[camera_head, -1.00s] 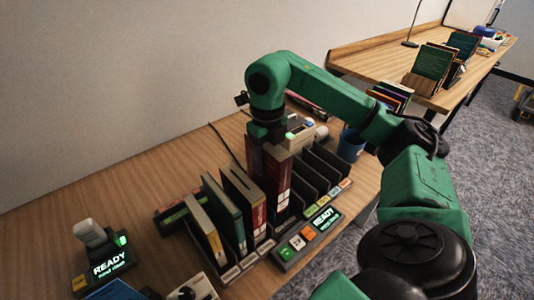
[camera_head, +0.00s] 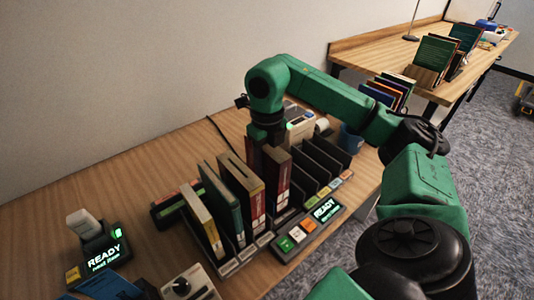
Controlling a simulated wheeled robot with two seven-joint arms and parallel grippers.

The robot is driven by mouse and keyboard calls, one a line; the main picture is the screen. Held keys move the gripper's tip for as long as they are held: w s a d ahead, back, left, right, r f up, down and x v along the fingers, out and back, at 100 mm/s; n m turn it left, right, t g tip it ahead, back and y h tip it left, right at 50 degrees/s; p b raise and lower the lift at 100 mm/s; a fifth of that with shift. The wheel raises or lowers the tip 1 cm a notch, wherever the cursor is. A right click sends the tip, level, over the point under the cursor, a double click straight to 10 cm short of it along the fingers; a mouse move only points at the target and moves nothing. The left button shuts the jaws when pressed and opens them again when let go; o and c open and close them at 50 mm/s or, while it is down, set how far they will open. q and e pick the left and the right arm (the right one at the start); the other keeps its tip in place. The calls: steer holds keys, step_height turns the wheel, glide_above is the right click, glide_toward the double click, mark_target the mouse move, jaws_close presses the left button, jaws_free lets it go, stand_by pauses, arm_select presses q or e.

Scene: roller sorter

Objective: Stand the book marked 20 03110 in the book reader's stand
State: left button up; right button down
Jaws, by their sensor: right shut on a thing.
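My right gripper (camera_head: 266,140) points down over the rack of books and is shut on a dark red book (camera_head: 277,180) with white spine labels. The book is upright among the black dividers, and I cannot tell whether it touches the rack floor. Its number is too small to read, and the fingertips are partly hidden behind the books and the wrist. A small device with a lit READY screen (camera_head: 106,258) and a grey upright piece (camera_head: 84,223) stands at the left. I cannot tell whether it is the book reader's stand. My left gripper is not in view.
The rack also holds a cream book (camera_head: 205,228), a green book (camera_head: 222,206) and a brown one (camera_head: 242,190). Empty black slots (camera_head: 318,162) lie to the right, with a keypad and READY screen (camera_head: 324,209) in front. The desk's back left is clear.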

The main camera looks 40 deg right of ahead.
steer(key=shift+f, duration=0.25)
steer(key=shift+c, duration=1.4)
jaws_free()
step_height(320, 180, up, 6)
steer(key=shift+r+p, duration=0.25)
steer(key=shift+p, duration=0.25)
step_height(320, 180, up, 8)
steer(key=p, duration=0.6)
